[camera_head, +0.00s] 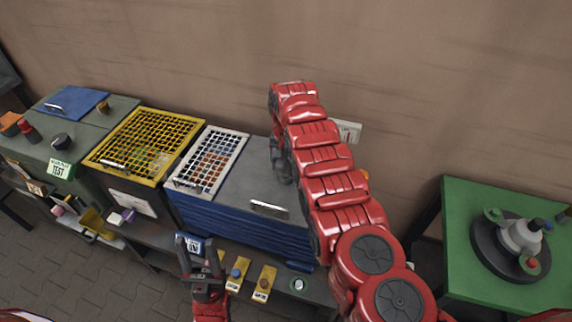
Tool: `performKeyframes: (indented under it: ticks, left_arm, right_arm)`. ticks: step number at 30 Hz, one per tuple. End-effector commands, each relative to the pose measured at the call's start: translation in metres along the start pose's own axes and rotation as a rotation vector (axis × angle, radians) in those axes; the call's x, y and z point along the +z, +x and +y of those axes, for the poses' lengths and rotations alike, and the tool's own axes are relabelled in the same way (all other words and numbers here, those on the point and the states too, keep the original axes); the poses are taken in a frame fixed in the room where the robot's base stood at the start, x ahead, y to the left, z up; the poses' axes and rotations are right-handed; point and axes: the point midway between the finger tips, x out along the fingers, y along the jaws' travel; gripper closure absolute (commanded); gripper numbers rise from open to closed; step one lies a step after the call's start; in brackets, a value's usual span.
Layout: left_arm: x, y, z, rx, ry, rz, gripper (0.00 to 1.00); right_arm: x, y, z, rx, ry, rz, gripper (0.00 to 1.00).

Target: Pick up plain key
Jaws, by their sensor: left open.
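My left gripper (197,256) points up the picture at the front shelf, its dark fingers apart. A small blue and white labelled piece (193,245) shows between or just behind the fingers; I cannot tell if they touch it. Right of it on the shelf lie yellow pieces, one with a blue knob (236,273) and one with a brownish knob (264,283). I cannot tell which piece, if any, is the plain key. My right gripper (283,168) is over the grey-topped blue cabinet (262,185), partly hidden by my red arm; its fingers are unclear.
A yellow mesh-lidded box (127,158) and a white mesh-lidded box (222,150) stand left of my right arm. A green table (485,285) with a grey round device (520,240) stands right. Paved floor (60,270) is open at lower left.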

Motion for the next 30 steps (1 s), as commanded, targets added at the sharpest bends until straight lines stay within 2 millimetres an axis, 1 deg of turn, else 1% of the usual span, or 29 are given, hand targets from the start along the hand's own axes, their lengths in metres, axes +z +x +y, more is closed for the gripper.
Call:
performKeyframes:
  ticks: [1, 2, 3, 8, 12, 25, 30]
  left_arm:
    - [0.0, -0.0001, 0.0, 0.0, 0.0, 0.0, 0.5]
    - [0.0, 0.0, 0.0, 0.0, 0.0, 0.0, 0.5]
    - [0.0, 0.0, 0.0, 0.0, 0.0, 0.0, 0.5]
    - [0.0, 0.0, 0.0, 0.0, 0.0, 0.0, 0.5]
    - [0.0, -0.0001, 0.0, 0.0, 0.0, 0.0, 0.5]
    - [0.0, 0.0, 0.0, 0.0, 0.0, 0.0, 0.5]
    - [0.0002, -0.0014, 0.0, 0.0, 0.0, 0.0, 0.5]
  right_arm:
    - [0.0001, -0.0001, -0.0001, 0.0, 0.0, 0.0, 0.33]
    - [0.0001, -0.0001, -0.0001, 0.0, 0.0, 0.0, 0.38]
    - [0.0002, 0.0, -0.0001, 0.0, 0.0, 0.0, 0.46]
    - [0.0003, -0.0002, -0.0002, 0.0, 0.0, 0.0, 0.74]
    - [0.0003, -0.0002, -0.0001, 0.0, 0.0, -0.001, 1.0]
    - [0.0002, -0.0007, -0.0002, 0.0, 0.0, 0.0, 1.0]
    - [0.0003, -0.0048, -0.0009, 0.0, -0.001, 0.0, 1.0]
